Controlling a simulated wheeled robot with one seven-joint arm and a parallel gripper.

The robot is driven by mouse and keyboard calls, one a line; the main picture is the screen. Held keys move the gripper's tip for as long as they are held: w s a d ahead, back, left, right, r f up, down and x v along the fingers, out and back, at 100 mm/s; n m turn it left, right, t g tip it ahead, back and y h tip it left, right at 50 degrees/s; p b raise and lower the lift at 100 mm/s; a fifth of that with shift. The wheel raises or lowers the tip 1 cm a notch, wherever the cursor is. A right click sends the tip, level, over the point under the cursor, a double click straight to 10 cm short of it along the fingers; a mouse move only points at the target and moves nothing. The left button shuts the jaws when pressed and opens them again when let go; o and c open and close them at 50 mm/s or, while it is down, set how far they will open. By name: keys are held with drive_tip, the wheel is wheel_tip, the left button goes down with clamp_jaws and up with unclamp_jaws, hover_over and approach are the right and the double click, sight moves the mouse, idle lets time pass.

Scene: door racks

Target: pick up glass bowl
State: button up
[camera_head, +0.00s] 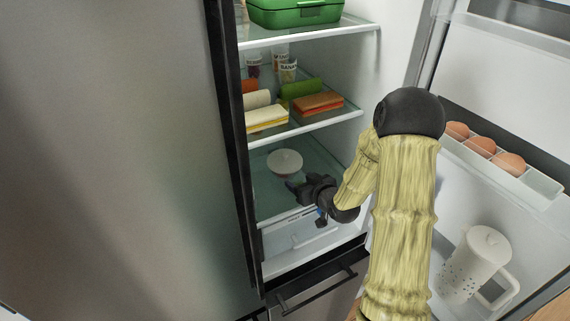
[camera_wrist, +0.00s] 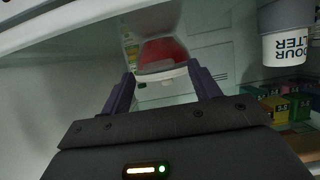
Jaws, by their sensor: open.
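The glass bowl (camera_head: 285,162), pale and round, stands on the lower glass shelf of the open fridge. In the wrist view a rounded, see-through bowl shape (camera_wrist: 162,68), with red showing through it, appears ahead between the fingers. I take it to be the same bowl. My gripper (camera_head: 295,187) reaches in over the front of that shelf, just in front of the bowl. Its two dark fingers (camera_wrist: 162,76) are spread, with nothing visibly held between them. I cannot tell the exact gap to the bowl.
The shelf above holds sandwiches (camera_head: 319,104), rolls and cups. A green box (camera_head: 295,12) is on the top shelf. The open door at right carries eggs (camera_head: 480,145) and a white pitcher (camera_head: 478,262). The fridge's left edge is close to my gripper.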

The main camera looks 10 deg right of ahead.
drive_tip(key=shift+p+x, duration=0.3)
drive_tip(key=shift+x, duration=1.05)
drive_tip(key=shift+r, duration=0.15)
clamp_jaws()
wheel_tip(320, 180, up, 10)
drive_tip(key=b, duration=0.2)
idle(0.4)
